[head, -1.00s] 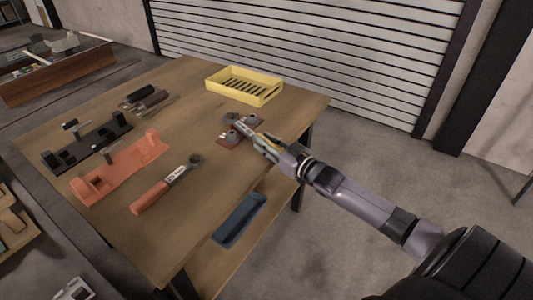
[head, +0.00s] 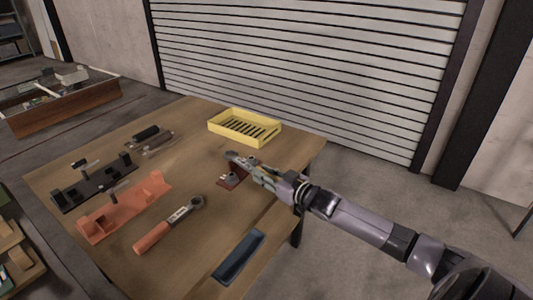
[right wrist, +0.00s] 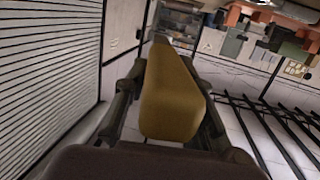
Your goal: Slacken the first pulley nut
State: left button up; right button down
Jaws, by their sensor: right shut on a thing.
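My right gripper (head: 272,178) is shut on a tool with a mustard-yellow handle; the handle (right wrist: 170,100) sits between the fingers in the right wrist view. A grey round pulley or nut (head: 233,176) shows on the near part of the block. The far part is hidden under the tool head, and I cannot tell whether the head touches a nut. My left gripper is not in view.
A yellow slotted tray (head: 214,127) stands behind the block. An orange-handled ratchet (head: 168,225), an orange-red holder (head: 125,208) and a black holder (head: 92,186) lie to the left. A blue tray (head: 238,257) is at the near right. The middle of the wooden table (head: 195,170) is clear.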

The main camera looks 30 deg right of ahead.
jog(key=shift+a+f, duration=0.15)
jog(key=shift+f, duration=0.25)
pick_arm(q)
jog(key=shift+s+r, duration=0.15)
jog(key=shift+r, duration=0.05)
pick_arm(e)
jog(key=shift+f, duration=0.1)
jog(key=shift+f+b, duration=0.85)
jog(key=shift+b, duration=0.05)
notch_tip(320, 180, down, 4)
jog(key=b, duration=0.3)
jog(key=shift+r, duration=0.25)
jog(key=shift+w+r, duration=0.1)
jog(key=shift+r, duration=0.25)
pick_arm(q)
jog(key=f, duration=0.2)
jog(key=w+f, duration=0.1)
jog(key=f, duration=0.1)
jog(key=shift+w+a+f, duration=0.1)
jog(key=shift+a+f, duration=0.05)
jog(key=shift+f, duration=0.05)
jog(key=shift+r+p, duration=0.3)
jog(key=shift+p, duration=0.2)
pick_arm(e)
jog(key=shift+s, duration=0.2)
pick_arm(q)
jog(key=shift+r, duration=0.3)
pick_arm(e)
jog(key=shift+w, duration=0.1)
